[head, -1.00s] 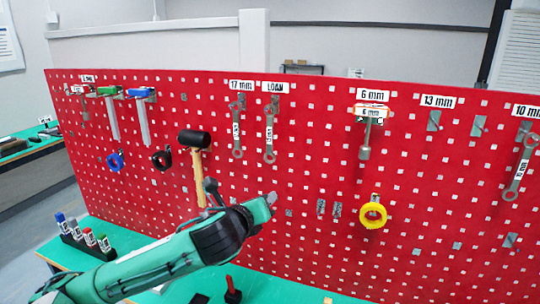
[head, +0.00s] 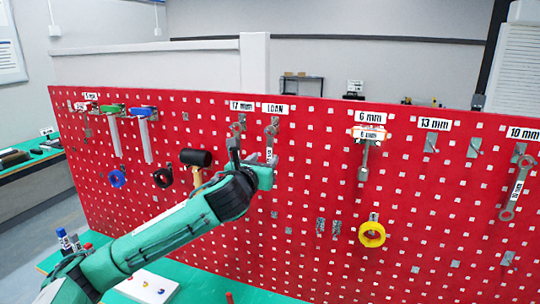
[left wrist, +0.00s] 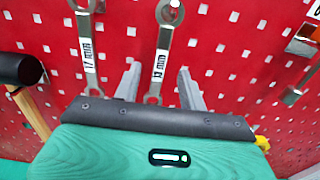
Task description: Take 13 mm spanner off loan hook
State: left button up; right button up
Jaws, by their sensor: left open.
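The 13 mm spanner (head: 271,131) hangs upright under the LOAN label (head: 275,108) on the red pegboard, its lower part hidden by my gripper in the head view. My left gripper (head: 254,160) is in front of the board. In the left wrist view, the 13 mm spanner (left wrist: 162,42) stands between the two fingers of my open left gripper (left wrist: 159,72), with a gap on each side. The hook under the 13 mm label (head: 434,124) is empty. My right gripper is not in view.
The 17 mm spanner (left wrist: 86,45) hangs close by on the left, just outside the left finger. A black-headed hammer (head: 195,158) hangs further left. A 6 mm tool (head: 364,160), a yellow ring (head: 372,234) and a 10 mm spanner (head: 516,190) hang to the right.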

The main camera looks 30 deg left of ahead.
aim_at(269, 154)
pick_arm(q)
jog(key=p+x, duration=0.3)
jog(key=x, duration=0.1)
jog(key=shift+w, duration=0.35)
jog(key=shift+w+f, duration=0.15)
jog(key=shift+w, duration=0.15)
jog(key=shift+a, duration=0.1)
jog(key=shift+s, duration=0.1)
jog(key=shift+c, duration=0.2)
grip_shut()
